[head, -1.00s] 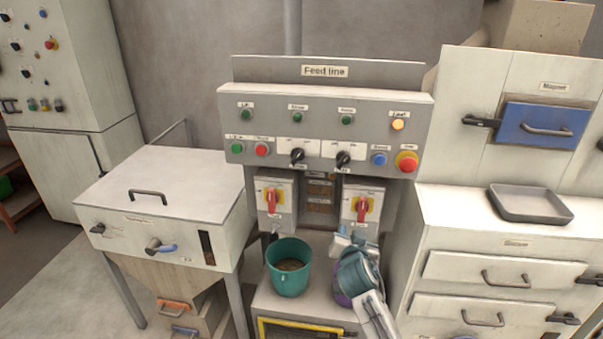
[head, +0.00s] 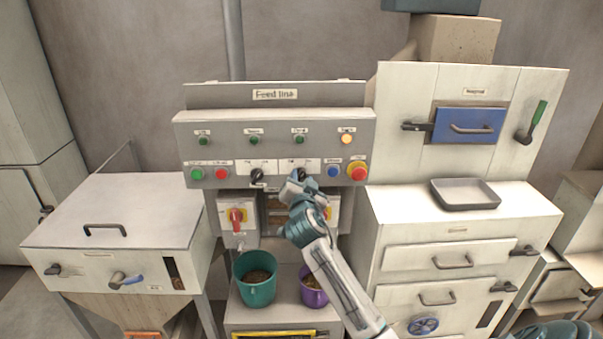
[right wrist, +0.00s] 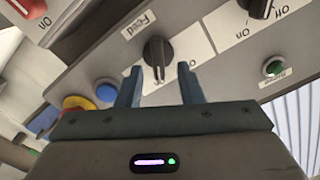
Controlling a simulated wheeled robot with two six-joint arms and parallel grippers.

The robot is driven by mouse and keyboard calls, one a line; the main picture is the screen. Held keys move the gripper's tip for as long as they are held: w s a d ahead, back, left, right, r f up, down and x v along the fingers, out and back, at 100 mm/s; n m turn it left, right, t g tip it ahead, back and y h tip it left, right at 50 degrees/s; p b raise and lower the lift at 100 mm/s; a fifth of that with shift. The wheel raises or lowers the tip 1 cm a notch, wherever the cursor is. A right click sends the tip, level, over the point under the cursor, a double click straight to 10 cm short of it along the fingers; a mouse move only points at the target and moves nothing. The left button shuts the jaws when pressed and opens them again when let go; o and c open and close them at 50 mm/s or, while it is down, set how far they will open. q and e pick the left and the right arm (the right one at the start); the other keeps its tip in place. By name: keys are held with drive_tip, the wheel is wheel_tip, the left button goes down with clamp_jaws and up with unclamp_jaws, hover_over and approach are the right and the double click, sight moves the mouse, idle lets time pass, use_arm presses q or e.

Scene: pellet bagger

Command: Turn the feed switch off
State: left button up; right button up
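The feed switch is a black rotary knob (right wrist: 156,50) beside a "Feed" label in the right wrist view. It sits on the grey Feed line panel (head: 230,140); in the head view my right gripper mostly covers it. My right gripper (head: 298,186) is at the panel's lower row, in front of this knob. In the right wrist view its two fingers (right wrist: 160,70) are open, with the knob's end between or just beyond the tips. I cannot tell whether they touch it. My left gripper is not in view.
A second black knob (head: 257,176) is to the left. A blue button (head: 334,172) and red emergency stop (head: 357,171) are close on the right. A red rotary handle (head: 236,217) is below. Teal (head: 257,288) and purple (head: 313,290) buckets stand under the panel.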

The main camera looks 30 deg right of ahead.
drive_tip(key=shift+w+d, duration=0.35)
drive_tip(key=shift+w, duration=0.15)
clamp_jaws()
